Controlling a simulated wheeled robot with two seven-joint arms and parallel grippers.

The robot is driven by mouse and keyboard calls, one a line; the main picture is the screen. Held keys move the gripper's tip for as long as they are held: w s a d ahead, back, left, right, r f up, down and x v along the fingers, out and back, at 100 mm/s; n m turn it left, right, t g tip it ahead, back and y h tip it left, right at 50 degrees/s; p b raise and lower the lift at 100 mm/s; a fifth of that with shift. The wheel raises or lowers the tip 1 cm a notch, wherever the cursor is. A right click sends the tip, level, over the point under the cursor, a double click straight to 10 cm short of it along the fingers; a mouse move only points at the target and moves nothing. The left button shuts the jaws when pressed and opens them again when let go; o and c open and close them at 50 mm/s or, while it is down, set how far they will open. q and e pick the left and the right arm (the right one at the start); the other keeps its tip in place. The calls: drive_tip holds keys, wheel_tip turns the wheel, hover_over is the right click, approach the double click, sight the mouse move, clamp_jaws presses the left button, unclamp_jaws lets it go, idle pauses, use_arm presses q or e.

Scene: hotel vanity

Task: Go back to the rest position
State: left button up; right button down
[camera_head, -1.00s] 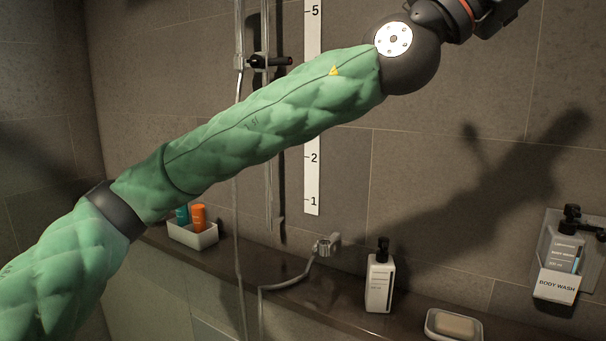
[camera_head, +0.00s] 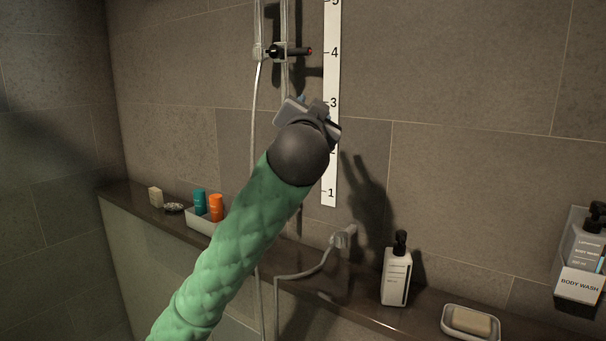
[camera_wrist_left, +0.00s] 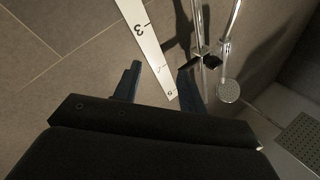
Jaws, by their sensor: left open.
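My left arm in its green sleeve (camera_head: 235,240) rises from the bottom of the head view. Its left gripper (camera_head: 307,108) is up in front of the wall, beside the white number strip (camera_head: 331,90), mostly hidden behind the dark wrist. In the left wrist view the left gripper (camera_wrist_left: 157,85) has its two fingers apart with nothing held between them. The strip (camera_wrist_left: 142,35) shows beyond the fingers there. My right gripper is not in view.
A shower rail with a black-and-red holder (camera_head: 288,51) and hose stands left of the strip. The ledge (camera_head: 345,292) bears a pump bottle (camera_head: 397,275), a soap dish (camera_head: 471,322), and a white tray (camera_head: 199,222) with teal and orange bottles. A body wash holder (camera_head: 580,284) hangs at right.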

use_arm(q)
drive_tip(key=s+a+f+n+g, duration=0.2)
drive_tip(key=a+f+g, duration=0.2)
drive_tip(key=f, duration=1.3)
drive_tip(key=s+a+f+n+g+y, duration=0.1)
drive_tip(key=s+a+f+g, duration=0.3)
drive_tip(key=f, duration=1.4)
drive_tip(key=a+f+n+g, duration=0.25)
drive_tip(key=a+f, duration=0.25)
drive_tip(key=f, duration=1.2)
drive_tip(key=s+a+f+g, duration=0.2)
drive_tip(key=s+f, duration=0.5)
drive_tip(key=f, duration=0.3)
drive_tip(key=s+a+f+g, duration=0.2)
drive_tip(key=s+f+g, duration=0.1)
drive_tip(key=s+f, duration=0.6)
drive_tip(key=s+f+g, duration=0.1)
drive_tip(key=s+f, duration=0.6)
drive_tip(key=s, duration=0.3)
drive_tip(key=s+f+g, duration=0.2)
drive_tip(key=s+f, duration=0.5)
drive_tip(key=s, duration=0.3)
drive_tip(key=shift+a+n+y, duration=0.25)
drive_tip(key=shift+n+y, duration=0.05)
drive_tip(key=shift+n, duration=0.05)
